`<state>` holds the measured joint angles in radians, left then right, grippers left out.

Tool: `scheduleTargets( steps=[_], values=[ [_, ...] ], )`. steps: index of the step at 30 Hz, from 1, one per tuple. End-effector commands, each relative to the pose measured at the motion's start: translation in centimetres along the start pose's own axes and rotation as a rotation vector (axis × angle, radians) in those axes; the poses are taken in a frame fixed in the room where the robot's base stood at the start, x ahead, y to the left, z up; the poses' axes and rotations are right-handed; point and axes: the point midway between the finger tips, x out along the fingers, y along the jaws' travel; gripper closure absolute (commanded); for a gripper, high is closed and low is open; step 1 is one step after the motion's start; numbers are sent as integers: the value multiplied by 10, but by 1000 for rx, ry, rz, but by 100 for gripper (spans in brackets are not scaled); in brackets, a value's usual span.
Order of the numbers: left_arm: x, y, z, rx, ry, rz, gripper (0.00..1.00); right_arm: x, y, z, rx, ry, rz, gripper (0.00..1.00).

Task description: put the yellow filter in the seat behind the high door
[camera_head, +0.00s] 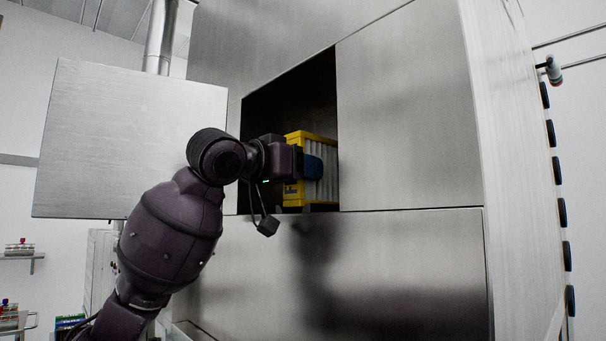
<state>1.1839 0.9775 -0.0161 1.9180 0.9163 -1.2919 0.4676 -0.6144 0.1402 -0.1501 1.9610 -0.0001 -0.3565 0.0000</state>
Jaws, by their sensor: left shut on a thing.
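The yellow filter (294,139) has a yellow frame and pale pleats and stands upright in the dark opening (262,110) of the steel washer. My left gripper (314,167) reaches in from the left and is shut on the filter. The gripper and wrist hide part of the filter's front and left side. The high door (110,140) is a flat steel panel, swung open to the left of the opening. The seat itself is not discernible in the dark interior. I cannot tell whether the filter touches the opening's floor. My right gripper is not in view.
Steel panels (410,110) border the opening on the right and a wide panel (400,270) lies below it. A pipe (161,38) rises behind the open door.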

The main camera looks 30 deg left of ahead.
Motion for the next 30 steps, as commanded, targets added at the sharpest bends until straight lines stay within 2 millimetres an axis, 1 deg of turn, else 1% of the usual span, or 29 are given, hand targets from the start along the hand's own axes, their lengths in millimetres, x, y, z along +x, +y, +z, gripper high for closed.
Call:
scheduleTargets(
  steps=[4, 16, 17, 21, 22, 30],
  values=[
    [4, 0, 7, -1, 2, 1, 82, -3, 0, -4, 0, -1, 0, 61],
    [3, 0, 11, -1, 3, 1, 82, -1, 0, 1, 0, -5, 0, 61],
    [4, 0, 12, -1, 1, 1, 51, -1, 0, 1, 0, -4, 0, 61],
    [4, 0, 11, -1, 1, 1, 29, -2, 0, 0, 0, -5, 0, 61],
    [4, 0, 11, -1, 1, 1, 27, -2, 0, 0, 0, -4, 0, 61],
    [4, 0, 10, -1, 1, 1, 27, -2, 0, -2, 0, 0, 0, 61]
  ],
)
